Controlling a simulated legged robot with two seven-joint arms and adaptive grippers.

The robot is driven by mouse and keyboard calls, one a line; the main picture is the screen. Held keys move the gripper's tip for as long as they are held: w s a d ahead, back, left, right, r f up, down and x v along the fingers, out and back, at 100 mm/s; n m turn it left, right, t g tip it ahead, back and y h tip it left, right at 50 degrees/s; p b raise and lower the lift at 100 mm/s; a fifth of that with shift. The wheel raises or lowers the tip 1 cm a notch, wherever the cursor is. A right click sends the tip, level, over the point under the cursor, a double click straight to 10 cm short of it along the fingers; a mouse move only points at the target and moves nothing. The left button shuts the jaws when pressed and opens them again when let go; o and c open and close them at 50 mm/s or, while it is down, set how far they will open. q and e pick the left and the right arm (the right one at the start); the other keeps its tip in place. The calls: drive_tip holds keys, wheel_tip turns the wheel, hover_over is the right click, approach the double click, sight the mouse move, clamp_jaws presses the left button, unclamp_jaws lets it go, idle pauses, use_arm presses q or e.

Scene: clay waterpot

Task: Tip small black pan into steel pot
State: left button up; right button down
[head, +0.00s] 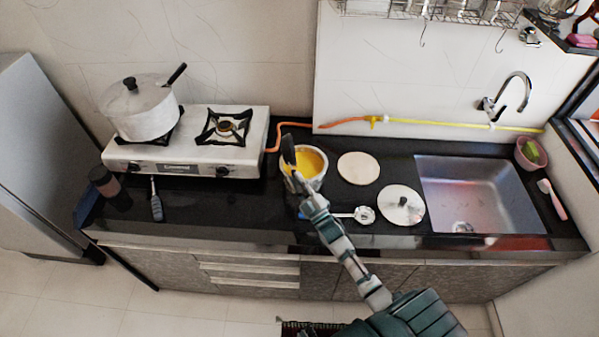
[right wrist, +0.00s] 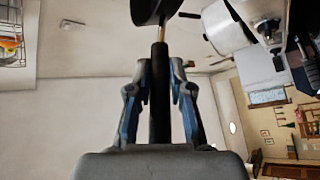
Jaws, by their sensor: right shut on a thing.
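My right gripper (head: 299,184) is shut on the black handle (right wrist: 160,95) of the small black pan (head: 289,150). The handle runs between both fingers in the right wrist view, and part of the pan (right wrist: 152,10) shows at the top edge. In the head view the pan looks narrow and edge-on, so it is tilted, over the left part of an open pot (head: 318,181) with yellow contents (head: 310,160). I cannot tell whether pan and pot touch, or whether anything is in the pan. My left gripper is not in view.
A white stove (head: 190,165) with a lidded pot (head: 142,110) stands left. A round board (head: 358,168), a steel lid (head: 391,213) and a ladle (head: 363,215) lie right of the open pot, before the sink (head: 480,190). A dark bottle (head: 108,186) stands at the left counter end.

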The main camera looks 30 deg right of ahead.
drive_tip(key=shift+d+m+b, duration=0.15)
drive_tip(key=shift+m+b, duration=0.15)
drive_tip(key=shift+m, duration=0.1)
drive_tip(key=shift+s+d+m+t+h+b, duration=0.15)
drive_tip(key=shift+m+t+h+b, duration=0.2)
drive_tip(key=shift+m+h, duration=0.2)
drive_tip(key=shift+d+m+h, duration=0.15)
drive_tip(key=shift+m+h, duration=0.1)
drive_tip(key=shift+m, duration=0.1)
drive_tip(key=shift+s+d+m+t+h+b, duration=0.1)
drive_tip(key=shift+d+m+t+h+b, duration=0.05)
drive_tip(key=shift+m+t+h+b, duration=0.3)
drive_tip(key=shift+r, duration=0.1)
drive_tip(key=shift+r, duration=0.1)
